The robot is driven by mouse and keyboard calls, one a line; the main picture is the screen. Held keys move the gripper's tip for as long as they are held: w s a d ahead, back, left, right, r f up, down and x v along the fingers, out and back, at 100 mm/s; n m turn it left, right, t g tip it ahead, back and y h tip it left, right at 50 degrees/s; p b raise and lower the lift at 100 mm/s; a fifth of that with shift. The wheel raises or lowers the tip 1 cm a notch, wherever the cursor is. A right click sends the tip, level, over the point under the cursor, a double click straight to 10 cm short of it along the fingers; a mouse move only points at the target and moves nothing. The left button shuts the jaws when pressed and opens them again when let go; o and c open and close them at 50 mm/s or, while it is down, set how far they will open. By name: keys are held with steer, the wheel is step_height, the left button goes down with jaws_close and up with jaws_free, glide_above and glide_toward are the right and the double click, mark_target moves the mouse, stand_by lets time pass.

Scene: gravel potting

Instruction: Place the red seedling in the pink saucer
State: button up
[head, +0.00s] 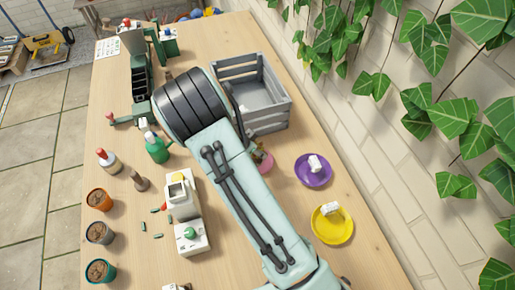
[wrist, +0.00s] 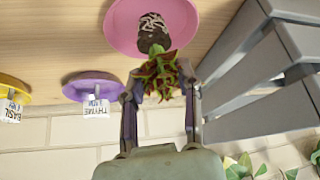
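The pink saucer (wrist: 122,22) lies on the table at the top of the wrist view; in the head view only a small pink part (head: 266,165) shows beside my arm. The red seedling (wrist: 158,75) has red-green leaves and a dark root plug with pale roots. Its plug appears over the saucer's surface; whether it rests there I cannot tell. The leaves point towards my gripper. My gripper (wrist: 160,84) has its two fingers apart, one on each side of the leaves, with no clear grip on them.
A grey crate (head: 270,121) stands close beside the pink saucer. A purple saucer (head: 302,170) and a yellow saucer (head: 319,232) carry white labels. Pots, bottles and a white device (head: 182,200) stand left of my arm. A brick wall with ivy borders the right.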

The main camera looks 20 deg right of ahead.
steer(key=shift+r, duration=0.1)
steer(key=v, duration=1.2)
steer(key=s+r+n+g+y, duration=0.1)
steer(key=s+r+n+y, duration=0.2)
steer(key=s+n, duration=0.4)
steer(key=s+r+n+g+y, duration=0.1)
steer(key=s+r+n+y, duration=0.2)
steer(key=s, duration=1.4)
step_height(320, 180, up, 3)
steer(key=n, duration=0.4)
steer(key=shift+a+n+g, duration=0.3)
steer(key=shift+r, duration=0.1)
